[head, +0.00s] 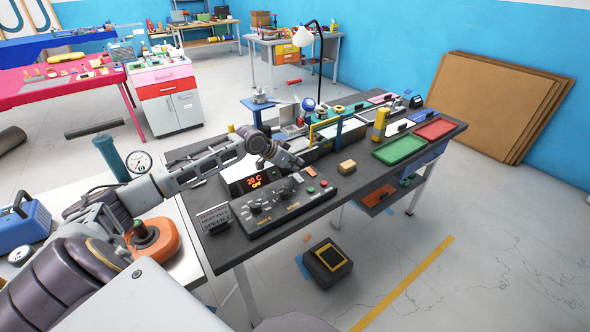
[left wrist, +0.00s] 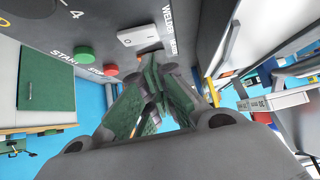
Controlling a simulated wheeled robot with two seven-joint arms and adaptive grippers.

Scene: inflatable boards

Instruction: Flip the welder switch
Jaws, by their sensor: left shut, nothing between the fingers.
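The control panel (head: 285,208) is a dark box with knobs, labels and buttons on the front of the black-topped bench. A display (head: 255,182) behind it reads "20 C" and "OFF". In the left wrist view, a white rocker switch (left wrist: 138,36) sits beside the word WELDER. My left gripper (head: 295,163) is over the back of the panel. In the left wrist view its green-padded fingers (left wrist: 152,68) are shut and empty, with their tips close to the switch's edge. I cannot tell whether they touch it. My right gripper is not in view.
A green START button (left wrist: 60,57) and a red STOP button (left wrist: 82,55) lie beside the switch.

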